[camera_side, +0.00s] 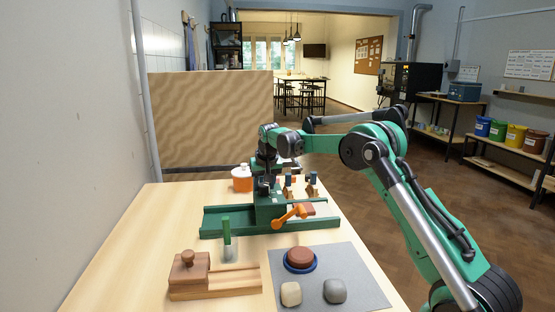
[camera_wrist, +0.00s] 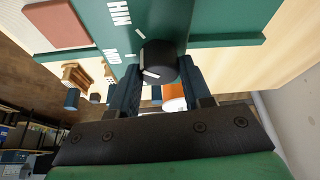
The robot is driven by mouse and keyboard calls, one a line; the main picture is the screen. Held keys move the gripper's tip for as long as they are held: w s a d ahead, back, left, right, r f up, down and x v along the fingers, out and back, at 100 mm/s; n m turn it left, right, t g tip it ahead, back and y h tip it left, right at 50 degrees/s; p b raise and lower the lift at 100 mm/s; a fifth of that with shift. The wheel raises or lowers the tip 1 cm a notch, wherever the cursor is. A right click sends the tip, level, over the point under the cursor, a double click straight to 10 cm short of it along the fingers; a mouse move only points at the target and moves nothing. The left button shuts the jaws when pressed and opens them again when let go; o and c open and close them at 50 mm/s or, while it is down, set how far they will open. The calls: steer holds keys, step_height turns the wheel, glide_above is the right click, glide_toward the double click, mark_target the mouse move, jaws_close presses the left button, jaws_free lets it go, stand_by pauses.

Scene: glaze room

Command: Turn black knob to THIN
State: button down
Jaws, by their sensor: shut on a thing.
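The black knob (camera_wrist: 158,56) sits on the green machine (camera_wrist: 205,14), between the two fingers of my gripper (camera_wrist: 160,76), which is shut on it. A white line on the knob points toward the lower left of the wrist view. White lettering beside it reads "HIN", with its first letter cut off, and "MID"; short white ticks lie near the knob. In the side view my gripper (camera_side: 267,182) comes down on top of the green machine (camera_side: 270,208). There the knob is too small and covered to make out.

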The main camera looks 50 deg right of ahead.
mark_target(262, 198)
steer(key=shift+m+g+h, duration=0.5)
steer(key=shift+m+g, duration=0.2)
steer(key=shift+m, duration=1.5)
steer(key=shift+c, duration=1.9)
jaws_free()
steer(key=shift+v, duration=2.85)
steer(key=shift+a, duration=0.15)
